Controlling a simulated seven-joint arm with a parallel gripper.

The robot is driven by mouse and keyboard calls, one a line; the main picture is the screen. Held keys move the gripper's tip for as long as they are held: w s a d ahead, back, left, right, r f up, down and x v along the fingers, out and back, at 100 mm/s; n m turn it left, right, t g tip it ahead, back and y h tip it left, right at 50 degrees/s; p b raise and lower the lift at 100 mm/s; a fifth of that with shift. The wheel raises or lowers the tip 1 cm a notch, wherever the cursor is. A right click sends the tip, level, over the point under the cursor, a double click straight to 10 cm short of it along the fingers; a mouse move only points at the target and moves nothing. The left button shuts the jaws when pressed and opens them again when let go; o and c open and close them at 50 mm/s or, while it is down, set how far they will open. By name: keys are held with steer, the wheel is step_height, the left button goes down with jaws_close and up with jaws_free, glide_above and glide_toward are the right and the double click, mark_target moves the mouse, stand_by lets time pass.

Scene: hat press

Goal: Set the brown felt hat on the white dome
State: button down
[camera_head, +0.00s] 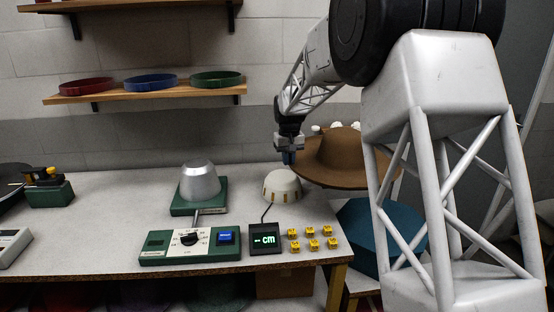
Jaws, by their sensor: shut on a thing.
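The brown felt hat (340,158) is held in the air above the right end of the bench, its wide brim tilted a little and its crown up. My arm's column hides part of its right side. My gripper (289,157) is shut on the left edge of the brim. The white dome (282,186) sits on the bench just below and left of the hat, with brown marks around its lower side and a cable from its base. The hat is apart from the dome, mostly to its right.
A silver metal dome (200,182) on a green base stands left of the white dome. In front are a control panel (190,244), a small "cm" display (268,239) and several yellow blocks (313,244). A teal hat (366,232) lies lower right, beyond the bench's edge.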

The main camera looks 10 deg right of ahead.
steer(key=shift+d+f+m, duration=0.15)
steer(key=shift+d+m, duration=0.55)
steer(key=shift+d, duration=0.75)
steer(key=shift+s+a+n, duration=1.35)
steer(key=shift+s+n, duration=0.05)
steer(key=shift+n, duration=0.3)
steer(key=s+a+n, duration=0.5)
steer(key=s+n, duration=0.2)
steer(key=n, duration=0.2)
steer(key=w+d+f+n, duration=0.1)
steer(key=d+f+n, duration=0.2)
steer(key=d+n, duration=0.2)
steer(key=shift+w+f+n, duration=0.3)
steer(key=shift+w+n, duration=0.05)
steer(key=shift+n, duration=0.05)
steer(key=shift+f, duration=7.5)
